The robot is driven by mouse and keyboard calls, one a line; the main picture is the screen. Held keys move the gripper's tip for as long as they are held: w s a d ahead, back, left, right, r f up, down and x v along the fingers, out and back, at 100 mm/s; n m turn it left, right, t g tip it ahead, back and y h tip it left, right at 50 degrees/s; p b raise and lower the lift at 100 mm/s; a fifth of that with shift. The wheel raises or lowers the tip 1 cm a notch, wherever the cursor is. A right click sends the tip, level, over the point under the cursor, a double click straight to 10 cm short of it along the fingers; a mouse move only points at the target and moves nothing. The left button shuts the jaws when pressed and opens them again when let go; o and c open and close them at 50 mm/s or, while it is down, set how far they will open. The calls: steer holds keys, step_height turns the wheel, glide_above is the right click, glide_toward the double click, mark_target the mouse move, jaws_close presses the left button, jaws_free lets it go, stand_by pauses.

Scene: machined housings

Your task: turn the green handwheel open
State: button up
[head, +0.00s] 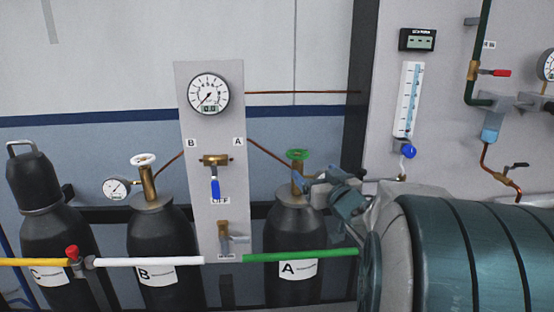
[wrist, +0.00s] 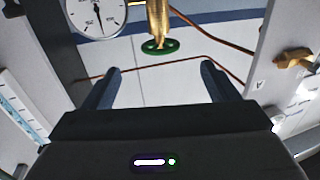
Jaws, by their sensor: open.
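The green handwheel (head: 297,154) sits on top of the brass valve of the black cylinder labelled A (head: 296,235). In the wrist view, which looks upside down, the green handwheel (wrist: 160,47) shows beyond my fingertips and roughly centred between them, with the brass valve stem (wrist: 159,18) above it in the picture. My gripper (wrist: 160,72) is open and empty, and apart from the wheel. In the head view my gripper (head: 306,184) is beside the valve, slightly below and right of the wheel, and covers part of the valve's right side.
A round gauge (wrist: 95,14) is close to the valve in the wrist view. The grey panel (head: 210,120) with a dial and blue lever stands left of cylinder A. Cylinder B (head: 163,240) has a white handwheel (head: 143,160). A green and white rail (head: 300,256) crosses in front.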

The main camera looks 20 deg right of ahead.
mark_target(297, 156)
steer(key=w+p, duration=0.1)
steer(key=w, duration=1.1)
steer(key=shift+w+d, duration=0.15)
steer(key=shift+d, duration=0.05)
steer(key=c, duration=1)
